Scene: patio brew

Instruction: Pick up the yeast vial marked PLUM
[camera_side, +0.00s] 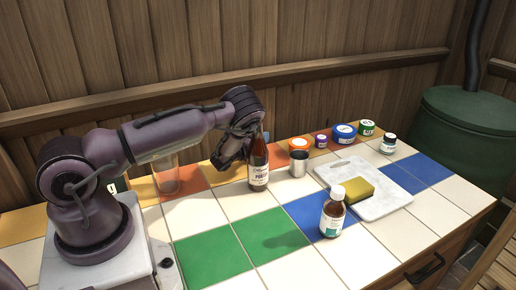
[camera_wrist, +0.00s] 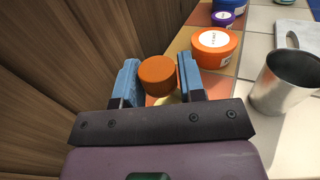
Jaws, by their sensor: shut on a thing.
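My gripper (camera_wrist: 158,75) is shut on a small round thing with an orange cap (camera_wrist: 157,74), which stands between its two blue fingers in the wrist view. No marking shows on the cap, so I cannot tell whether it is the PLUM vial. In the side view my gripper is near the back wall, behind a brown bottle with a pale label (camera_side: 258,175). That bottle and my wrist hide the held thing there. I cannot read PLUM on anything in view.
A metal cup (camera_side: 298,163) stands right of the bottle. Orange (camera_side: 298,144), purple (camera_side: 321,141), blue (camera_side: 344,134) and green (camera_side: 367,128) lidded jars line the back. A white-capped brown bottle (camera_side: 333,215) stands before a marble board (camera_side: 385,207) with a sponge (camera_side: 352,190). The front-left tiles are clear.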

